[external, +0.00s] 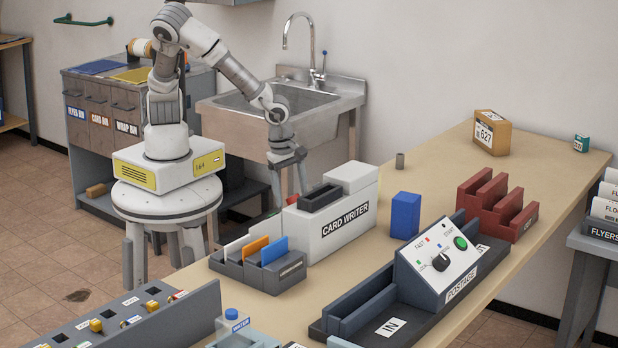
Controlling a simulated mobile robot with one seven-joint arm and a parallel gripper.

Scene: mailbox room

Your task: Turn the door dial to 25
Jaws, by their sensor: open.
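No door and no door dial show in the external view. The only dial-like part I can make out is a black knob (440,261) on the sloped white panel of the postage machine (462,285), with a green button beside it. My gripper (289,187) is open and points down in front of the sink, behind the card writer. Nothing shows between its fingers. It is well apart from the postage machine. The card writer hides the space below and in front of the fingertips.
The card writer (338,222) and a card rack (258,270) stand on the long table (430,185). A blue block (405,215), red rack (490,205) and parcel (492,132) stand farther along. The sink (300,105) and bin cabinet (100,115) are behind. Floor at left is mostly clear.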

